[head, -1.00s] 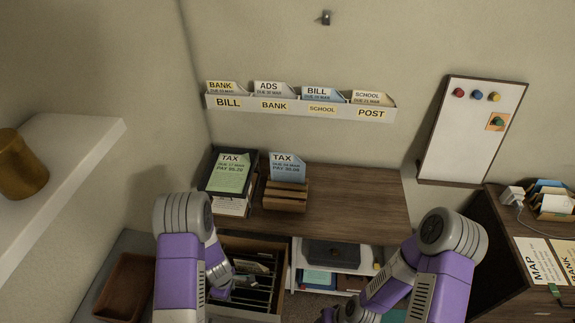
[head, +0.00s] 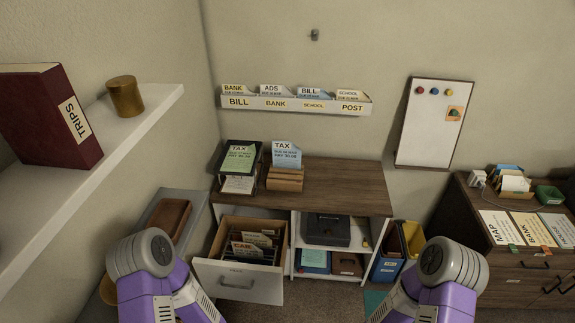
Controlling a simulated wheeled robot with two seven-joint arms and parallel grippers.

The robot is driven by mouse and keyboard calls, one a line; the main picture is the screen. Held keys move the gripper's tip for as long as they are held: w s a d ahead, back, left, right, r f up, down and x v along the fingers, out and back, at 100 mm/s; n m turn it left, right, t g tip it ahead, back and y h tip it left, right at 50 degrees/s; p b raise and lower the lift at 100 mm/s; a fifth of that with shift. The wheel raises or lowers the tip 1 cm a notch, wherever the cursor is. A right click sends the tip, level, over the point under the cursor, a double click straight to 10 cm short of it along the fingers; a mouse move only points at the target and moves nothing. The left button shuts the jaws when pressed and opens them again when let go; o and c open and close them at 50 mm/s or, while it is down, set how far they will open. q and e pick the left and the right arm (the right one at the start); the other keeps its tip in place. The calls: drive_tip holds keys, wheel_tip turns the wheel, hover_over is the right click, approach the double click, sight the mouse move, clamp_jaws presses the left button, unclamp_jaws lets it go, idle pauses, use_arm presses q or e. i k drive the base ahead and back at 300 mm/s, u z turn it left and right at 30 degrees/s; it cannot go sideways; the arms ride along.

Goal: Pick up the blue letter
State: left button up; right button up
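A blue letter marked TAX (head: 287,153) stands upright in a small wooden holder (head: 285,184) on the desk, in the head view. Another bluish letter, marked BILL (head: 310,91), sits in the wall rack, mostly hidden behind the rack's front. Parts of both my arms show along the bottom edge, well short of the desk. Neither gripper is visible.
A dark tray (head: 228,189) with a green TAX letter stands left of the holder. The desktop (head: 345,190) is clear on the right. An open drawer (head: 238,280) with files juts out below. A white shelf (head: 150,105) overhangs at left.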

sight(286, 156)
drive_tip(key=z, duration=0.4)
drive_tip(key=i, duration=1.35)
drive_tip(key=z, duration=0.3)
